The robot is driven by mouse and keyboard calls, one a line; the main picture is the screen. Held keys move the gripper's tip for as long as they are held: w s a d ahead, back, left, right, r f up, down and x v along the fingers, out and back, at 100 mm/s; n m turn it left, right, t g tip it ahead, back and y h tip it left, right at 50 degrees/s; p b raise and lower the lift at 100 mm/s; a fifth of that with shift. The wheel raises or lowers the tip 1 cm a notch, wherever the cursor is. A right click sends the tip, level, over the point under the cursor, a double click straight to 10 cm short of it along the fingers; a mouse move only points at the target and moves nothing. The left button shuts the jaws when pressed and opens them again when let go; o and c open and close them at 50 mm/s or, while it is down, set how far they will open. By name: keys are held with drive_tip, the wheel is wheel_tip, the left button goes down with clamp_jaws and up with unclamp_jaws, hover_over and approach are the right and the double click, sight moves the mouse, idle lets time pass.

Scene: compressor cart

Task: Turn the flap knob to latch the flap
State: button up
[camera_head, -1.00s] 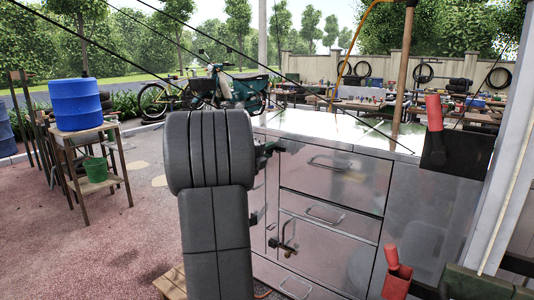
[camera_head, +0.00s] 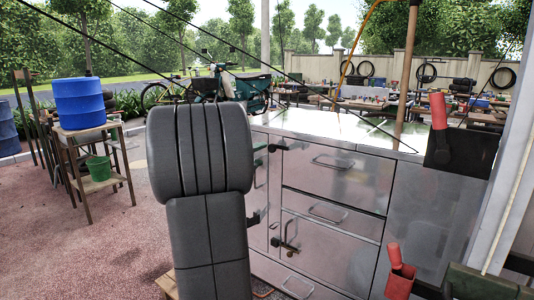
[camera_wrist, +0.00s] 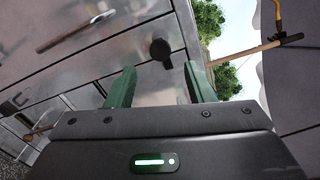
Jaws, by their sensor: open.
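A round black knob (camera_wrist: 160,48) stands out from a grey metal panel in the wrist view, near its upper edge. I take it for the flap knob. My gripper (camera_wrist: 160,76) is open, with green fingers to the left and right. The knob lies just beyond the fingertips, roughly in line with the gap, and nothing is between the fingers. In the head view my dark arm covers the left part of the metal cabinet (camera_head: 404,225) and hides most of the gripper. A small dark part shows at the cabinet's upper left; I cannot tell whether it is knob or finger.
The cabinet front has several drawers with bar handles (camera_head: 327,212) and a brass-coloured lever (camera_head: 289,240). A black holder with a red-handled tool (camera_head: 438,112) is at right. A blue barrel (camera_head: 79,103) stands on a wooden stand at left. Open paving lies between.

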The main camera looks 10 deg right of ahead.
sight(271, 149)
drive_tip(key=v, duration=0.7)
drive_tip(key=shift+s+a, duration=0.2)
drive_tip(key=shift+s, duration=0.05)
drive_tip(key=x, duration=1.4)
